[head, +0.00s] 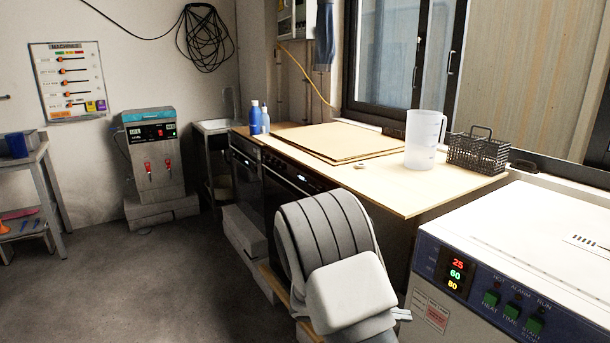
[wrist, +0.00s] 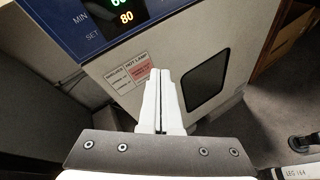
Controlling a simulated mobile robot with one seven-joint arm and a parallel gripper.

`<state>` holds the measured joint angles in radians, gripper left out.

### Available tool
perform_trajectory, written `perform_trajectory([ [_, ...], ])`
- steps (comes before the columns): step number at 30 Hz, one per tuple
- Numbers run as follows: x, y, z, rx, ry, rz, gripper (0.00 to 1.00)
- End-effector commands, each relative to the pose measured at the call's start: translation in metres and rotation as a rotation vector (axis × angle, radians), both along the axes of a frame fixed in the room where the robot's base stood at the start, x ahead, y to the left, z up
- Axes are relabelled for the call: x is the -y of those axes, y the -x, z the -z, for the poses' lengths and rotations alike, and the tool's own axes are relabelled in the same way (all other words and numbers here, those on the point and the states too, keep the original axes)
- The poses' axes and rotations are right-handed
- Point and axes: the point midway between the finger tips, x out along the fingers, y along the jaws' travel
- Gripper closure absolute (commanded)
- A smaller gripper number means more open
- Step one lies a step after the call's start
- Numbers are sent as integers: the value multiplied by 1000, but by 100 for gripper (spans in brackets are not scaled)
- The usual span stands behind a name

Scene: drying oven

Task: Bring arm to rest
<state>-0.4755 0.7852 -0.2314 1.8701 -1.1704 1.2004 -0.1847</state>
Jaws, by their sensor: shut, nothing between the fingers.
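My gripper (wrist: 162,88) shows in the wrist view with its two white fingers together and nothing between them. It is in front of the drying oven (wrist: 190,45), near the warning labels and a dark window on the oven's side; I cannot tell how far apart they are. In the head view my folded grey arm stands at the lower middle, left of the oven (head: 520,235), and my fingers are mostly hidden there. The oven's display shows lit red, green and orange numbers.
A wooden worktop (head: 440,183) behind my arm carries a clear jug (head: 424,140), a black wire basket (head: 478,153), a flat board (head: 335,142) and blue bottles (head: 254,117). A dispenser machine (head: 155,155) and a shelf table (head: 45,170) stand at left. Open floor lies at front left.

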Motion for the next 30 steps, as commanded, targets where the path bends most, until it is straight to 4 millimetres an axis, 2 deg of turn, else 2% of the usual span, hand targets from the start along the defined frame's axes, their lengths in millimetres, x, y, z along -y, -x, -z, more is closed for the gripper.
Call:
perform_trajectory([
  [3,8,23,-26,79,-130,110,100],
  [13,9,90,-80,299,-476,379,100],
  [20,-3,135,-112,463,-711,538,100],
  [30,-31,196,-152,715,-1047,731,100],
])
